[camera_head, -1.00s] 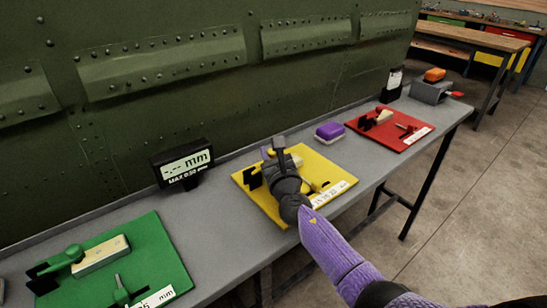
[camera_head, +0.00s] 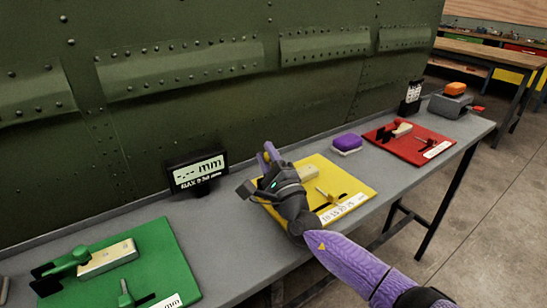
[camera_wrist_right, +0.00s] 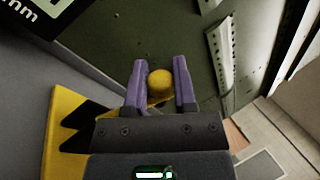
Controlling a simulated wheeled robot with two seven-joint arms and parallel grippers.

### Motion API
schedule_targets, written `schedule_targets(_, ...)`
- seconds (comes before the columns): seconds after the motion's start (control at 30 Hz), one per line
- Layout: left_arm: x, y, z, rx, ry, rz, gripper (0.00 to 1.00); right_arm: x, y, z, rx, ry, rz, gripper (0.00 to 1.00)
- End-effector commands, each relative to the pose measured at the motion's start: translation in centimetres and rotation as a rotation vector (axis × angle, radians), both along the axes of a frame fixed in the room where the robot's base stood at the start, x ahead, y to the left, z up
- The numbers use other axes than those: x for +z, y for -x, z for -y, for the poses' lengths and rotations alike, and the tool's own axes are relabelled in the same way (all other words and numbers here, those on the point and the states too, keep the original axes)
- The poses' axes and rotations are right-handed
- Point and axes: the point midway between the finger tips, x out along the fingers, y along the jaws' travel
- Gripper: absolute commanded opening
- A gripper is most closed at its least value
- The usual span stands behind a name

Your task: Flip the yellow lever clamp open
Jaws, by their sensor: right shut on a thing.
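The yellow board (camera_head: 355,178) lies on the grey bench, with the yellow lever clamp at its left part. My right gripper (camera_head: 270,153) is over the board's left back corner, its purple fingers pointing up and away. In the right wrist view the gripper (camera_wrist_right: 160,85) is shut on the rounded yellow end of the lever (camera_wrist_right: 160,80), with a finger on each side. The lever stands raised from the board. My gripper hides most of the clamp's base. A pale block (camera_head: 308,173) and a small yellow part (camera_head: 325,194) sit on the board. My left gripper is not in view.
A black display reading "-.-- mm" (camera_head: 197,169) stands left of the gripper. A green board (camera_head: 165,255) is front left. A purple block (camera_head: 347,142) and red board (camera_head: 425,150) are to the right. The riveted green fuselage (camera_head: 200,110) rises behind the bench.

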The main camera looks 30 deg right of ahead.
Motion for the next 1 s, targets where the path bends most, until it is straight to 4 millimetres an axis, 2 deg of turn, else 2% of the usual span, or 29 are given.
schedule_targets(0.4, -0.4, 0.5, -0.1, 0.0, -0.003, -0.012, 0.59, -0.2, 0.1, -1.3, 0.002, 0.187, 0.013, 0.0)
schedule_targets(1.0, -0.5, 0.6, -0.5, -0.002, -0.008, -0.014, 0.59, -0.2, 0.1, -1.5, 0.001, 0.218, 0.014, 0.0)
